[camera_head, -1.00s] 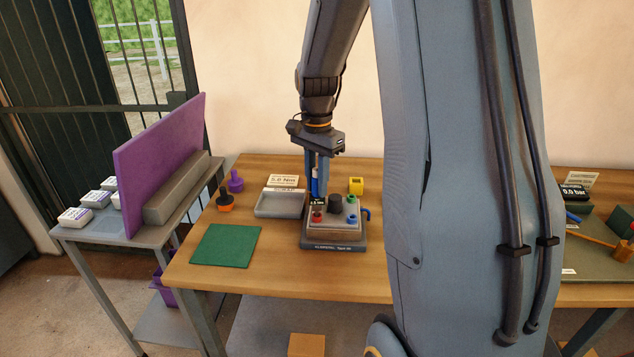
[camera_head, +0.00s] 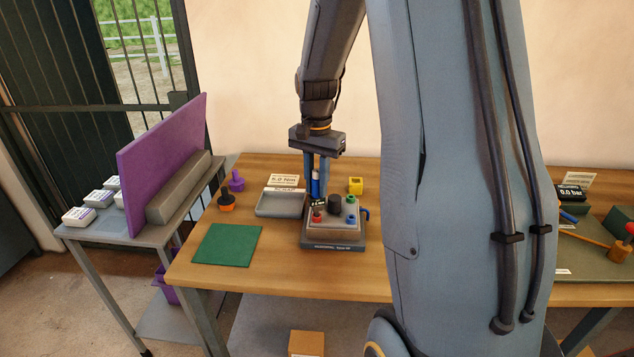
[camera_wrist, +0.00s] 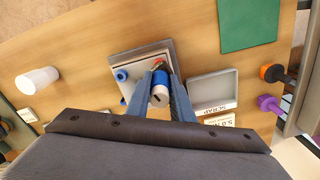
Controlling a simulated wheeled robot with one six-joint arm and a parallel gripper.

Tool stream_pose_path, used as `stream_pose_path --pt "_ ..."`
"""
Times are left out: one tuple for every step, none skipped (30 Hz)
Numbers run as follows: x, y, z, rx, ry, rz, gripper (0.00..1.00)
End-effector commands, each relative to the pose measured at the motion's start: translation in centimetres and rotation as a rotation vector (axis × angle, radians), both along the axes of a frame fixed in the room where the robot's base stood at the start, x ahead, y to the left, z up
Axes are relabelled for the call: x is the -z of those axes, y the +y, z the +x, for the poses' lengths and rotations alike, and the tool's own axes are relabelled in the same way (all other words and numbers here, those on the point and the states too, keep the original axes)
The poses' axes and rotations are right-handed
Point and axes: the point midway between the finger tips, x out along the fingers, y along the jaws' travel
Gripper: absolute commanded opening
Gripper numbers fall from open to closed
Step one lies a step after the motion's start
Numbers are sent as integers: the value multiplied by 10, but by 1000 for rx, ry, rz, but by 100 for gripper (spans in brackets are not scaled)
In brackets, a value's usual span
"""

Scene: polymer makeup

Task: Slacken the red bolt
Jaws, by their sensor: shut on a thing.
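The red bolt (camera_head: 317,216) sits at the front left corner of a grey block fixture (camera_head: 333,246) on the wooden table. My gripper (camera_head: 317,178) is shut on an upright tool with a blue body (camera_head: 315,187) and a small dark display, directly above the red bolt. In the wrist view, the blue tool (camera_wrist: 161,84) sits between my two fingers (camera_wrist: 160,92). A bit of red (camera_wrist: 159,62) shows just past its far end. I cannot tell whether the tool's tip is seated on the bolt.
The fixture also carries a black knob (camera_head: 335,203), a green bolt (camera_head: 350,199) and a blue bolt (camera_head: 351,219). A grey scrap tray (camera_head: 279,204) stands close left. A white cylinder (camera_wrist: 37,81) shows in the wrist view.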

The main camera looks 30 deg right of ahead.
Motion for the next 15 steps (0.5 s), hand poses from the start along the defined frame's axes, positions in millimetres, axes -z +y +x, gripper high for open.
stream_pose_path --pt "-1 0 -1 -22 1 -1 0" --pt "-1 0 -1 -33 1 0 0" --pt "-1 0 -1 -49 1 0 0" --pt "-1 0 -1 -57 1 0 0" --pt "-1 0 -1 -64 1 0 0" --pt "-1 0 0 -72 1 0 0" --pt "-1 0 0 -76 1 0 0" --pt "0 0 0 -78 1 0 0" --pt "0 0 0 -79 1 0 0" --pt "0 0 0 -79 1 0 0" --pt "0 0 0 -78 1 0 0" --pt "0 0 0 -78 1 0 0" --pt "0 0 0 -78 1 0 0" --pt "0 0 0 -78 1 0 0" --pt "0 0 0 -78 1 0 0"
